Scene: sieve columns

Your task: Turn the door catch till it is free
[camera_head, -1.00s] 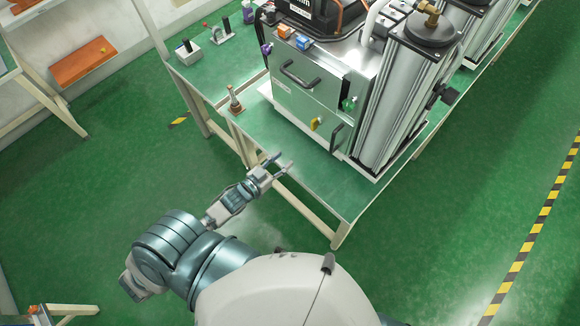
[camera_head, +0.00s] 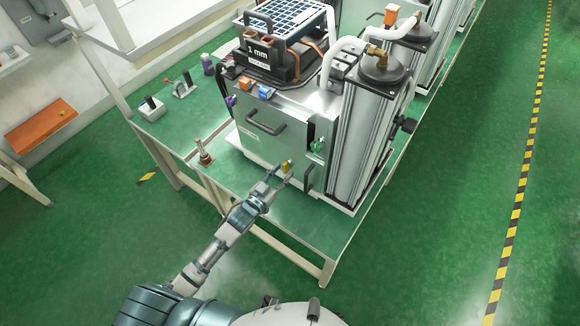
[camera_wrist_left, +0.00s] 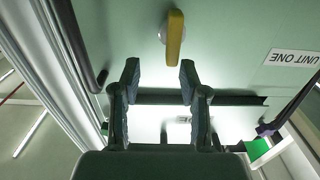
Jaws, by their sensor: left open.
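The yellow door catch (camera_head: 287,166) sits low on the front of the pale grey-green cabinet door (camera_head: 250,143). In the left wrist view the catch (camera_wrist_left: 175,38) is a yellow bar on a round silver base, its length running up and down the picture. My left gripper (camera_head: 278,178) is open and empty, just in front of the catch. In the left wrist view its two fingers (camera_wrist_left: 160,76) stand apart, with the catch beyond their tips and roughly between their lines. They do not appear to touch it. My right gripper is not in view.
A black handle (camera_head: 266,125) is on the door; another dark handle (camera_head: 308,178) is right of the catch. A tall silver column (camera_head: 362,140) stands to the right. A small brown-based post (camera_head: 204,155) stands on the green bench (camera_head: 325,228). The bench's front strip is mostly clear.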

